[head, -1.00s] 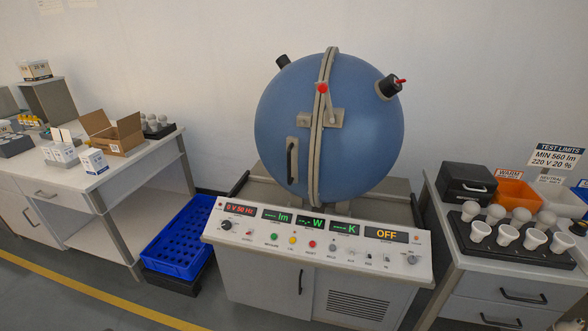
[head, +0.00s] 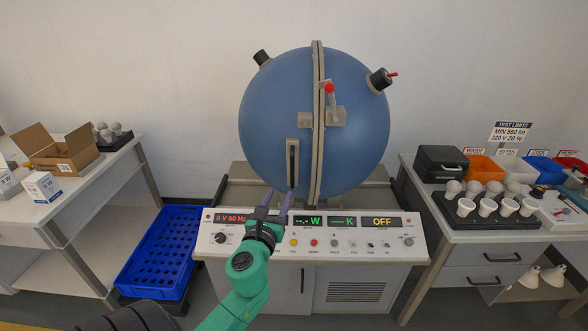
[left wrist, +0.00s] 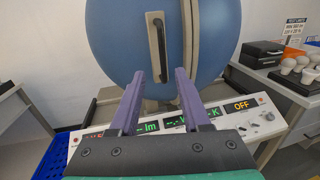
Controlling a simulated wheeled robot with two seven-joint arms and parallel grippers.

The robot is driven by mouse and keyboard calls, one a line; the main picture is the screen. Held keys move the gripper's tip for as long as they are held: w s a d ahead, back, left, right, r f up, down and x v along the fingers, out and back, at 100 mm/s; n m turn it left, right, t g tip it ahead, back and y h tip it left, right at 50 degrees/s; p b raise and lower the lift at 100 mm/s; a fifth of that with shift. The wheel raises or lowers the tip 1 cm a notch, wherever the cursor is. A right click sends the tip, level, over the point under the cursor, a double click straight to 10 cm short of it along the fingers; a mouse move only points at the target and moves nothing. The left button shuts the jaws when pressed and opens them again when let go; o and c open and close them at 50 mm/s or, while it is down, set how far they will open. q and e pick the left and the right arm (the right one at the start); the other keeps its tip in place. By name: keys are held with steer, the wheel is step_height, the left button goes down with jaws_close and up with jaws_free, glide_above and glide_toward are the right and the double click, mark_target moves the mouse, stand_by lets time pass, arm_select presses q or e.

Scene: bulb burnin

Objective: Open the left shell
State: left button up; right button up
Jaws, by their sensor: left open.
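The blue sphere stands on a grey cabinet behind the control panel. Its left shell (head: 268,110) meets the right shell (head: 355,130) at the upright grey flange (head: 318,150), with no gap visible. A dark upright handle (head: 292,165) sits on a beige plate on the left shell; it also shows in the left wrist view (left wrist: 159,40). A red-knobbed latch (head: 329,92) is at the flange. My left gripper (head: 275,203) is open and empty, below and in front of the handle, apart from it. Its two purple fingers (left wrist: 156,88) point toward the handle. My right gripper is not in view.
The control panel (head: 232,240) lies beneath my left gripper. A blue crate (head: 150,265) stands on the floor at the left, beside a table with an open carton (head: 62,155). The right table holds a bulb tray (head: 465,222), a black case (head: 440,165) and coloured bins.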

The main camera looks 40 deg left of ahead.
mark_target(292, 171)
arm_select(q)
steer(key=p+x, duration=0.1)
steer(key=x, duration=1.2)
steer(key=shift+w+f, duration=0.1)
steer(key=shift+w, duration=0.45)
steer(key=shift+s, duration=0.1)
jaws_close()
